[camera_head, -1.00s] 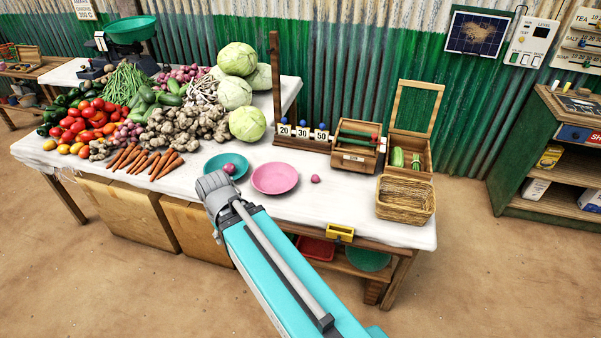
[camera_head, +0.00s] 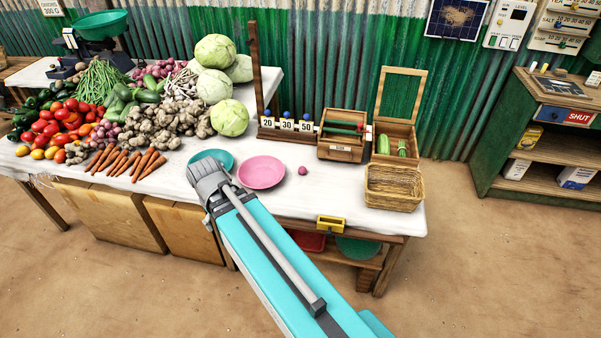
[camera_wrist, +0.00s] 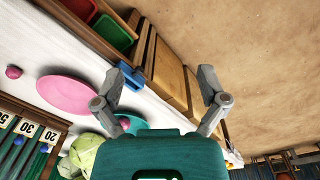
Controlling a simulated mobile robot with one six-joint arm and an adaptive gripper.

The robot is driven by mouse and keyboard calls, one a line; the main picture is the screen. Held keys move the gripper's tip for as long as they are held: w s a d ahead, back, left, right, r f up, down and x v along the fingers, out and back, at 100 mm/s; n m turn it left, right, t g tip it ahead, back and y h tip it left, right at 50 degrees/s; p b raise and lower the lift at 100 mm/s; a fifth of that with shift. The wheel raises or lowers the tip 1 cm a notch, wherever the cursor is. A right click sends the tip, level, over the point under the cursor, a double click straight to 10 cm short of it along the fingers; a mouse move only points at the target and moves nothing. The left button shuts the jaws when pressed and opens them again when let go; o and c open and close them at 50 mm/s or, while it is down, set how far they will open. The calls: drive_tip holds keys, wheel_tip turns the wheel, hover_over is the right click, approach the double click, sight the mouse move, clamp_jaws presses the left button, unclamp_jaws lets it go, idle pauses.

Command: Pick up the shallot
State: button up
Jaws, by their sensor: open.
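One small purple-pink shallot (camera_head: 302,171) lies on the white tabletop to the right of the pink plate (camera_head: 262,172); it also shows at the left edge of the wrist view (camera_wrist: 14,72). Another round purple one (camera_wrist: 125,122) sits on the teal plate (camera_head: 225,157), partly behind a finger in the wrist view and hidden by my arm in the head view. My gripper (camera_wrist: 168,80) is open with nothing between its fingers. In the head view, its grey end is over the table's front edge, just in front of the teal plate.
Heaped vegetables (camera_head: 170,110) fill the table's left side. A peg board (camera_head: 287,127), a wooden box (camera_head: 341,148), an open-lidded crate (camera_head: 412,140) and a wicker basket (camera_head: 393,190) stand to the right. A yellow holder (camera_head: 330,224) is on the front edge.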

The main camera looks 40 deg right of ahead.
drive_tip(key=w+d+f+n+h+b, duration=0.2)
drive_tip(key=w+d+n, duration=0.25)
drive_tip(key=d, duration=0.35)
drive_tip(key=w+d+f+n+h+b, duration=0.1)
drive_tip(key=w+d+f+n+b, duration=0.15)
drive_tip(key=w+d, duration=0.5)
drive_tip(key=n+h+b, duration=0.3)
drive_tip(key=n, duration=0.4)
approach(301, 169)
drive_tip(key=v, duration=0.3)
drive_tip(key=shift+w+a, duration=0.1)
drive_tip(key=shift+f, duration=0.1)
drive_tip(key=b+x, duration=0.6)
drive_tip(key=x, duration=0.1)
drive_tip(key=shift+f, duration=0.2)
drive_tip(key=shift+d+f+b, duration=0.4)
drive_tip(key=shift+d+b, duration=0.05)
drive_tip(key=shift+b, duration=0.15)
drive_tip(key=shift+d+f, duration=0.1)
